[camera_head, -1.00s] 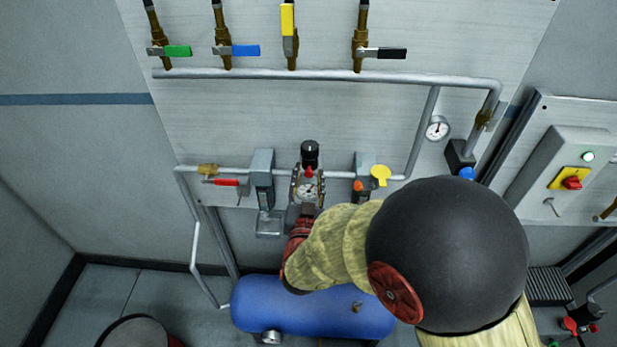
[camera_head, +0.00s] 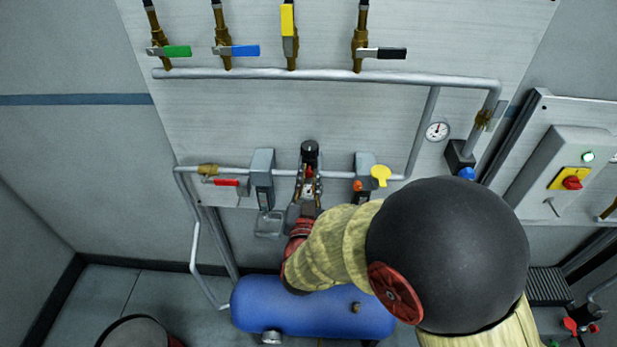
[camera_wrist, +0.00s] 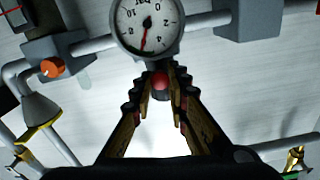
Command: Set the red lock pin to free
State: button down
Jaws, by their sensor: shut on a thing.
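The red lock pin (camera_wrist: 161,83) shows as a small round red end between my fingertips in the wrist view. It sits just beside the round white gauge (camera_wrist: 148,22). My gripper (camera_wrist: 161,76) is shut on the pin, with one fingertip on each side. In the head view my gripper (camera_head: 308,180) reaches up to the regulator under its black knob (camera_head: 310,153). There the fingers cover most of the gauge and pin. Any marking for the pin's setting is too small to read.
An orange knob (camera_head: 358,186) and a yellow disc (camera_head: 381,175) are close on the right. A red-handled valve (camera_head: 226,183) and a grey block (camera_head: 263,165) are on the left. A blue tank (camera_head: 315,306) lies below my forearm. Several coloured valve levers line the pipes above.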

jog(key=shift+s, duration=1)
jog(key=c, duration=1.7)
grip_release()
jog(key=shift+s, duration=0.1)
jog(key=s, duration=1.2)
jog(key=shift+w, duration=0.1)
